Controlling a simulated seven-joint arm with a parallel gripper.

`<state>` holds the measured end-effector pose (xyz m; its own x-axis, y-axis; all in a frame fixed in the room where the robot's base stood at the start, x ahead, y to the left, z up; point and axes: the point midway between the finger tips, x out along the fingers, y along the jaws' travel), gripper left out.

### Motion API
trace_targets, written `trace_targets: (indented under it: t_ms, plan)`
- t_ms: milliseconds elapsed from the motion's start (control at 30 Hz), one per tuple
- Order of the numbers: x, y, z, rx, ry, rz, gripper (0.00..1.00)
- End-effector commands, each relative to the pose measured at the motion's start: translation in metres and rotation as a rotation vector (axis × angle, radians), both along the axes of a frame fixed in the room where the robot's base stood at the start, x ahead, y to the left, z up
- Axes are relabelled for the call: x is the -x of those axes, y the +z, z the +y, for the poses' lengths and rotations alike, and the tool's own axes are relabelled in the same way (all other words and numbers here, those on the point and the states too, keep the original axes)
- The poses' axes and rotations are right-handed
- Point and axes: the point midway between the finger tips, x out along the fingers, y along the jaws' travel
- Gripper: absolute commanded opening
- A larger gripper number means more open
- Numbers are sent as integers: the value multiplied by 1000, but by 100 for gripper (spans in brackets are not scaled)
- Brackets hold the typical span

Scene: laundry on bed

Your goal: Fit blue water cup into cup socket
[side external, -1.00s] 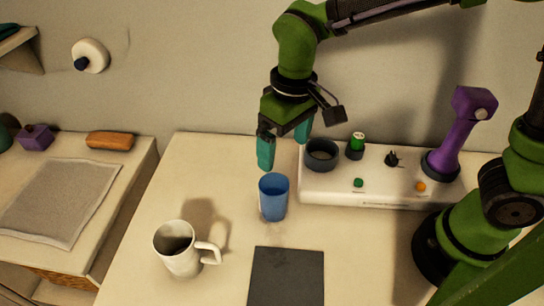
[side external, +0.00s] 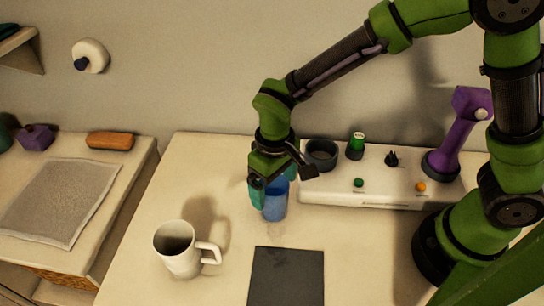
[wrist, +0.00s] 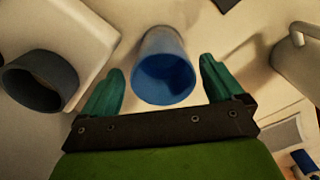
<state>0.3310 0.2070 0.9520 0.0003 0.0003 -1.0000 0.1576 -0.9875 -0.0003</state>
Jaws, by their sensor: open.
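The blue cup (side external: 275,203) stands upright on the table, left of the white base. In the wrist view the blue cup (wrist: 163,68) lies between the two teal fingers, with a gap on each side. My gripper (side external: 270,192) is open and lowered around the cup, and hides its upper part in the side view. The open fingers also show in the wrist view (wrist: 160,88). The dark round socket (side external: 321,154) is at the left end of the white base (side external: 330,190). It looks empty, and it shows at the left of the wrist view (wrist: 40,80).
A white mug (side external: 180,250) stands to the front left, its handle pointing right. A dark flat mat (side external: 286,277) lies in front of the cup. The base also carries a green-topped cylinder (side external: 356,146), a dark knob (side external: 391,159) and a purple upright piece (side external: 455,135).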

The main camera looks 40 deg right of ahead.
Motion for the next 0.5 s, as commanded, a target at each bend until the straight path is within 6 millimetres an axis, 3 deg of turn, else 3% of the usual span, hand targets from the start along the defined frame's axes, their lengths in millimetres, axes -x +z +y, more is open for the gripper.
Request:
trace_targets:
  t_ms: [300,500]
  plan:
    - [4,-44,3,3,0,4,94]
    - [3,-50,3,0,-1,0,94]
